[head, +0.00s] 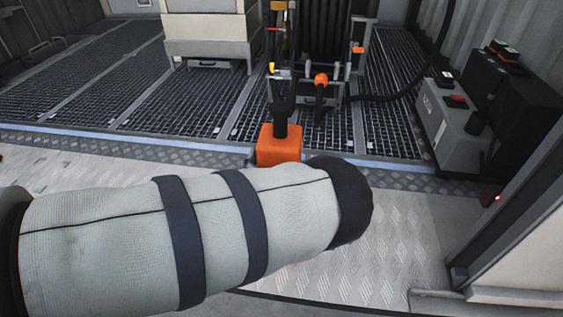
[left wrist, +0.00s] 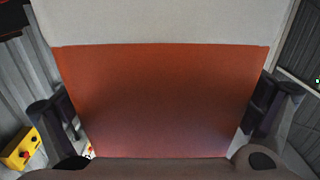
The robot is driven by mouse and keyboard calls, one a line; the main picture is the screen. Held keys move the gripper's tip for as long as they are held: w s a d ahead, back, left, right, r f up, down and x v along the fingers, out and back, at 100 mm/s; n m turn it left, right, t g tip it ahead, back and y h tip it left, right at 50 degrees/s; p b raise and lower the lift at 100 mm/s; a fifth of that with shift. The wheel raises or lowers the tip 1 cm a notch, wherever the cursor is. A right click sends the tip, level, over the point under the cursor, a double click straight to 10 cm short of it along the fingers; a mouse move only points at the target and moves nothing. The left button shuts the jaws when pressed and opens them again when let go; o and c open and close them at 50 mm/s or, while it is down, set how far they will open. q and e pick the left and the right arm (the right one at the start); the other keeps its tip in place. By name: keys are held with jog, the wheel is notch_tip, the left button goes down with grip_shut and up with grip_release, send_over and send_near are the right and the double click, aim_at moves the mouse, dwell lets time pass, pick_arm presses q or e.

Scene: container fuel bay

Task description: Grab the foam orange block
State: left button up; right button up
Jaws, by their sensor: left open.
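In the left wrist view, a large flat orange face of the block (left wrist: 165,90) fills the middle, with a pale grey area above it. My left gripper (left wrist: 163,108) is open, one dark finger at each side of the orange face. Narrow gaps seem to show beside the fingers; contact cannot be told. In the head view, an orange block (head: 278,147) shows beyond my left forearm, with a black upright part above it. Its lower part is hidden by my arm. I cannot tell if both views show the same block. My left gripper is hidden in the head view, and my right gripper is not seen.
A black hose reel (head: 330,35) stands at the back on metal grating. A grey box (head: 450,120) with a red button is at right. A pale cabinet (head: 207,28) stands at back left. A yellow box (left wrist: 20,148) with a red button is near the left finger.

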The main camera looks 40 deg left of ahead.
pick_arm(q)
jog(key=c, duration=1.8)
jog(key=shift+r, duration=0.15)
